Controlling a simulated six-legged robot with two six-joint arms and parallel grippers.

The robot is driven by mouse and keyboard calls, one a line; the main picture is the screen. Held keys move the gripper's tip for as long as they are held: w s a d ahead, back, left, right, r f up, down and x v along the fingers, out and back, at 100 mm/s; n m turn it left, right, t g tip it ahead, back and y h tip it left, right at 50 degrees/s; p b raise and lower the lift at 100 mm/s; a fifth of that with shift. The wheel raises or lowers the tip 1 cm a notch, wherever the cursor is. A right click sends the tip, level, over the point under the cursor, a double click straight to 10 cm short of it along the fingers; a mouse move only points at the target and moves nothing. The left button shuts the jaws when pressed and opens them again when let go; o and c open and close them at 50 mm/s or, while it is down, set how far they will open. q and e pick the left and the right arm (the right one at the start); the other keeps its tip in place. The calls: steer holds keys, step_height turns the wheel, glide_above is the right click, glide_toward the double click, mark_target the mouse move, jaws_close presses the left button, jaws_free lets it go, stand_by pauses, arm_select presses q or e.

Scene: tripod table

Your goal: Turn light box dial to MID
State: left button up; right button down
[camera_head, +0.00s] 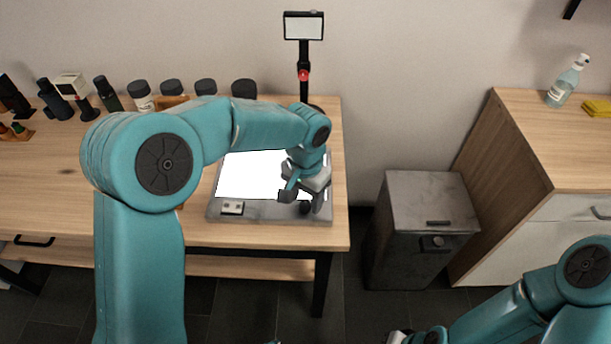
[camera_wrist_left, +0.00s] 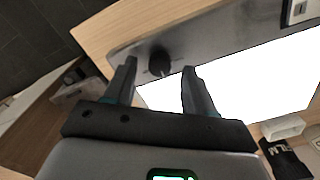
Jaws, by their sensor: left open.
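The light box (camera_head: 213,212) is a flat grey panel with a bright white screen, lying on the wooden table; it also shows in the left wrist view (camera_wrist_left: 215,40). Its dial (camera_wrist_left: 158,62) is a small dark round knob near one corner of the grey edge. In the head view the dial is mostly hidden by my left gripper (camera_head: 304,200). My left gripper (camera_wrist_left: 159,69) is open, with one finger on each side of the dial in the wrist view. I cannot tell whether the fingers touch it. The dial's marks cannot be read.
A small switch block (camera_head: 232,207) sits on the light box's left front corner. A stand with a small screen (camera_head: 304,26) rises behind it. Several dark-capped bottles (camera_head: 172,88) line the table's back. A grey bin (camera_head: 420,235) stands right of the table.

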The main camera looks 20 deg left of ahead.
mark_target(305, 204)
arm_select(q)
step_height(305, 204, up, 16)
steer(key=p, duration=0.1)
steer(key=shift+f, duration=0.25)
steer(key=shift+s, duration=0.1)
